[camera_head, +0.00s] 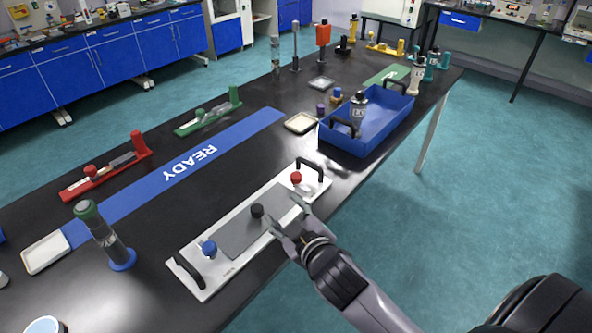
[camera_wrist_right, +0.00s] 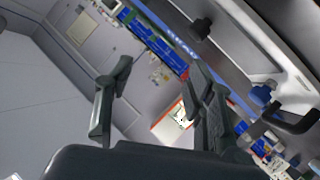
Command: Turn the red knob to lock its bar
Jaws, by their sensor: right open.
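A white plate (camera_head: 195,280) with a grey middle panel lies at the table's front edge. It carries a red knob (camera_head: 296,178) at its far right end, a black knob (camera_head: 257,211) in the middle and a blue knob (camera_head: 209,248) at its near left end. My right gripper (camera_head: 289,217) is open and empty at the plate's front edge, nearer than the red knob and apart from it. The right wrist view shows its spread fingers (camera_wrist_right: 156,103), the black knob (camera_wrist_right: 200,28) and the blue knob (camera_wrist_right: 262,96), not the red knob. My left gripper is out of view.
A red fixture (camera_head: 138,144) with its own red knob and bar lies at the left, a green fixture (camera_head: 193,125) beyond it. A blue READY strip (camera_head: 240,132) crosses the table. A blue tray (camera_head: 350,143) stands behind the plate's far end. Black handles rise at both plate ends.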

